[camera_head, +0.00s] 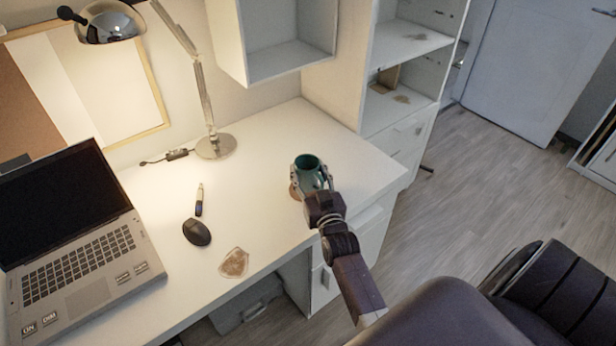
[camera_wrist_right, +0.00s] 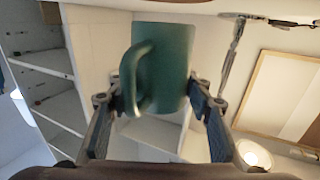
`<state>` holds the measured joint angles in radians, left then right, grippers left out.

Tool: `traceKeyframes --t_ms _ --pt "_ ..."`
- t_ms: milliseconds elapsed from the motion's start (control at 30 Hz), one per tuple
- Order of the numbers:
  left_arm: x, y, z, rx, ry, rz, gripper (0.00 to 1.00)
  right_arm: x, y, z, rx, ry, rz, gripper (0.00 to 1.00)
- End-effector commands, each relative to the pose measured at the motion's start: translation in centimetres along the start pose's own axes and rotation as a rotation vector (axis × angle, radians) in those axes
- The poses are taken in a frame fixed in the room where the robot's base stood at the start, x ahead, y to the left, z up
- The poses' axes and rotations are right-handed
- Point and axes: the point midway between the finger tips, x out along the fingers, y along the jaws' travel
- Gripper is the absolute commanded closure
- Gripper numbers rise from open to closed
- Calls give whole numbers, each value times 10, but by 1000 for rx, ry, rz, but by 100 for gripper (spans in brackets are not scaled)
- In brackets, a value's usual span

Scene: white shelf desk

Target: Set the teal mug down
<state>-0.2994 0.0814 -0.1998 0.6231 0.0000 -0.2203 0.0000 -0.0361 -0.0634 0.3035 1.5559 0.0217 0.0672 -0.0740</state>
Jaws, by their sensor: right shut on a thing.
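The teal mug (camera_head: 308,164) is over the right part of the white desk (camera_head: 265,150) in the head view, with its open top facing up. My right gripper (camera_head: 311,182) is shut on the mug, one finger on each side. The right wrist view also shows the mug (camera_wrist_right: 172,68) between the two fingers (camera_wrist_right: 163,105), with its handle toward the camera and to the left. A brown patch shows on the desk beside the mug. I cannot tell whether the mug's base touches the desk. My left gripper is not in view.
A laptop (camera_head: 75,230), a black mouse (camera_head: 197,232), a marker-like item (camera_head: 199,199) and a lamp (camera_head: 215,146) stand on the desk to the left. A wall cabinet (camera_head: 275,40) hangs above. Shelves (camera_head: 405,45) rise behind right.

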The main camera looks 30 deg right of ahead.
Motion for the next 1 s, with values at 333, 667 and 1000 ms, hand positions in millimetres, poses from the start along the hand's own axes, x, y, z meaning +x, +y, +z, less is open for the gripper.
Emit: traceKeyframes --t_ms 333,667,1000 --pt "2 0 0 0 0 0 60 1 0 20 0 6 0 89" --pt "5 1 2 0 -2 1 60 0 0 25 0 1 0 44" --pt "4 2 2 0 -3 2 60 0 0 24 0 0 0 36"
